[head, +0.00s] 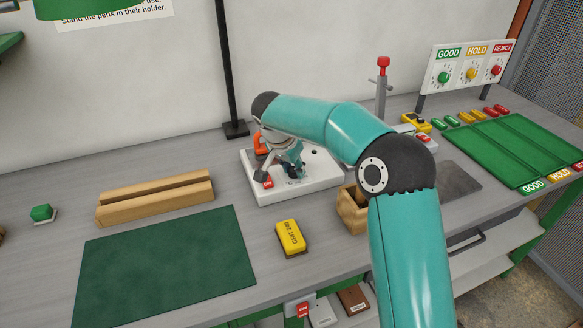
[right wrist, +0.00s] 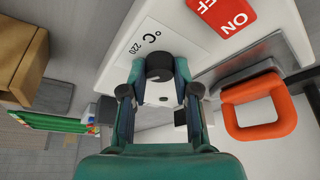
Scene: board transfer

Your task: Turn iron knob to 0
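The black iron knob (right wrist: 160,68) is on a white station panel beside a "°C 220" marking, in the right wrist view. My right gripper (right wrist: 160,75) is over it, with its teal fingertips against both sides of the knob and no clear gap. The knob's pointer and its 0 mark are not visible. My left gripper is not in view.
An orange handle (right wrist: 262,113) and a red ON/OFF switch (right wrist: 228,10) are close to the right gripper. A wooden box (head: 351,212) stands right of the station. A yellow grit block (head: 290,236) lies in front. A green mat (head: 165,265) lies to the left.

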